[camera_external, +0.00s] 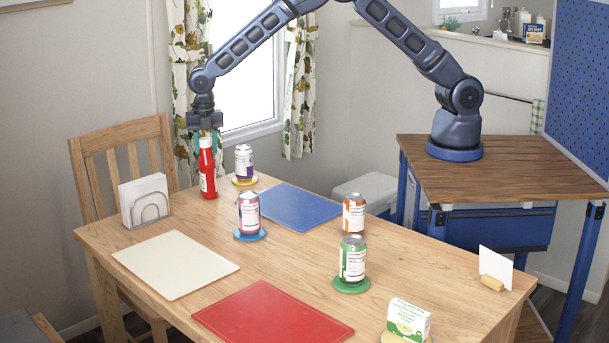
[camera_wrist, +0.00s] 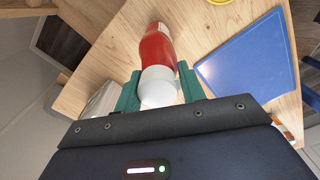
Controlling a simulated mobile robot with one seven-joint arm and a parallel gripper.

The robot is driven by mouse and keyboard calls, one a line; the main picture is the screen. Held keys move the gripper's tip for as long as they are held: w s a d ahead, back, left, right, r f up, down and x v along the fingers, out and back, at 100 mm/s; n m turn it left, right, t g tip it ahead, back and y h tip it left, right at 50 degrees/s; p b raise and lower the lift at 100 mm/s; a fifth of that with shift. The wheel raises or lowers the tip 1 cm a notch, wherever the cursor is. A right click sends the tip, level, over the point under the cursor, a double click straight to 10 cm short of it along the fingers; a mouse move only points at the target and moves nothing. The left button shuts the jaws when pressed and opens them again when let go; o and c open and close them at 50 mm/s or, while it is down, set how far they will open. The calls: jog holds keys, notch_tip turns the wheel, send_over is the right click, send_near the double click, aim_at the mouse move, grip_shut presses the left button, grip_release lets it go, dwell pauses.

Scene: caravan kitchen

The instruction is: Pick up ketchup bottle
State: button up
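The red ketchup bottle (camera_external: 207,173) with a white cap stands upright at the far left corner of the table, its base at the tabletop. In the wrist view the bottle (camera_wrist: 157,48) points away from the camera, with its white cap (camera_wrist: 158,87) nearest. My gripper (camera_external: 206,146) points straight down over it, and its teal fingers lie on either side of the cap. In the wrist view my gripper (camera_wrist: 160,88) shows a finger close along each side of the cap. I cannot tell whether they touch it.
A purple-labelled can (camera_external: 244,163) stands on a yellow coaster close right of the bottle. A napkin holder (camera_external: 146,201) stands to its left. Blue (camera_external: 298,207), cream (camera_external: 175,264) and red (camera_external: 272,314) mats lie flat. Other cans and a green box (camera_external: 408,319) stand farther right.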

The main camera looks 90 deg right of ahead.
grip_shut()
jog(key=shift+r, duration=0.1)
